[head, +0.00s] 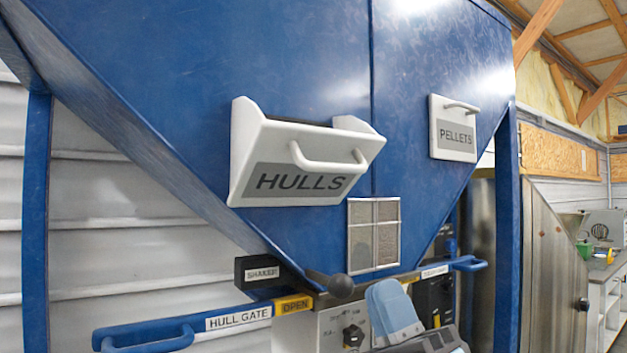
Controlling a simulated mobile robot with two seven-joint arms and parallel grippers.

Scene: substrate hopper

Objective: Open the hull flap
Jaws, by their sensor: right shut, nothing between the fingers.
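The white hull flap (300,160), labelled HULLS, is on the blue hopper's sloping front. It is tilted outward at the top, with its side walls showing and a dark gap behind its upper edge. Its white bar handle (328,163) is free, with nothing touching it. My right gripper (393,312) is low in the picture, below and to the right of the flap and apart from it. It is shut and empty, in front of the control panel. My left gripper is not in view.
A white PELLETS flap (453,128) lies flat against the hopper at right. A mesh window (374,235) is below. Space before the HULLS flap looks clear.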

